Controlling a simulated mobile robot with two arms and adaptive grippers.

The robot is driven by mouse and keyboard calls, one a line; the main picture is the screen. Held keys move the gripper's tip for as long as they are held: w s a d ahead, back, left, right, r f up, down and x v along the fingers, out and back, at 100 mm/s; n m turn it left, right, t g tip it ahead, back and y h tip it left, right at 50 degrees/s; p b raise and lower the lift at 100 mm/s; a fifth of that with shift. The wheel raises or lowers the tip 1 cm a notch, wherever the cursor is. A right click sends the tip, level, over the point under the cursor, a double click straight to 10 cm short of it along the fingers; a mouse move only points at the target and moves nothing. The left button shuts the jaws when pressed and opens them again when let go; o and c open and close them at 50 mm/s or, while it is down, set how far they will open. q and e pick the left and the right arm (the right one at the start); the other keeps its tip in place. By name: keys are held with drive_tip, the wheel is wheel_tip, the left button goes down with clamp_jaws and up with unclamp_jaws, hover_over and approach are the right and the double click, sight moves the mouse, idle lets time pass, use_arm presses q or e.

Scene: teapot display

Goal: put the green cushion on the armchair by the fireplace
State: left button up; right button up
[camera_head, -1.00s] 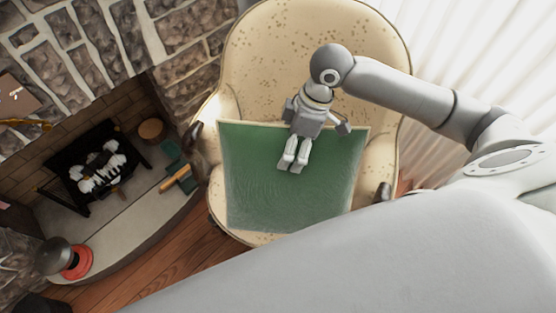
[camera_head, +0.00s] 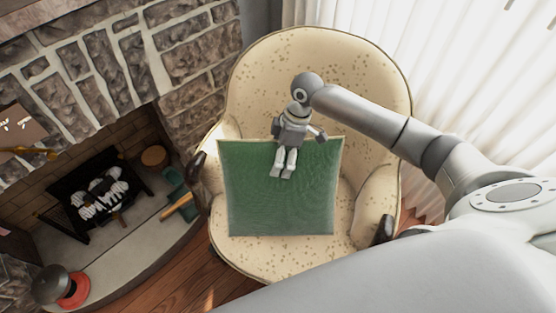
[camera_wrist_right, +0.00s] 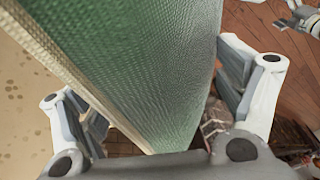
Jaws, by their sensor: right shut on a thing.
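The green cushion (camera_head: 265,195), square with a pale edge, hangs from my right gripper (camera_head: 282,172) in the head view, in front of the armchair's back and over its seat. The gripper is shut on the middle of its upper edge. In the right wrist view, the cushion (camera_wrist_right: 150,70) lies between the two fingers of my right gripper (camera_wrist_right: 160,105). The cream armchair (camera_head: 320,75) with brown spots is by the fireplace. The cushion hides much of its seat. I cannot tell whether the cushion's lower edge touches the seat.
The stone fireplace (camera_head: 135,60) is at the left, with a black grate (camera_head: 75,225) and a pale hearth (camera_head: 120,260). A red and dark object (camera_head: 72,288) stands at lower left. White curtains (camera_head: 480,80) hang at right. Wooden floor (camera_head: 185,285) shows before the chair.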

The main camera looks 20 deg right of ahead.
drive_tip(key=w+f, duration=0.2)
drive_tip(key=f, duration=0.1)
drive_tip(key=shift+w+d, duration=0.15)
drive_tip(key=shift+w, duration=0.2)
drive_tip(key=f, duration=0.3)
drive_tip(key=shift+w+f, duration=0.2)
drive_tip(key=shift+f, duration=0.05)
drive_tip(key=o, duration=1.5)
drive_tip(key=shift+d+r, duration=0.1)
drive_tip(key=v, duration=1.2)
drive_tip(key=shift+s, duration=0.1)
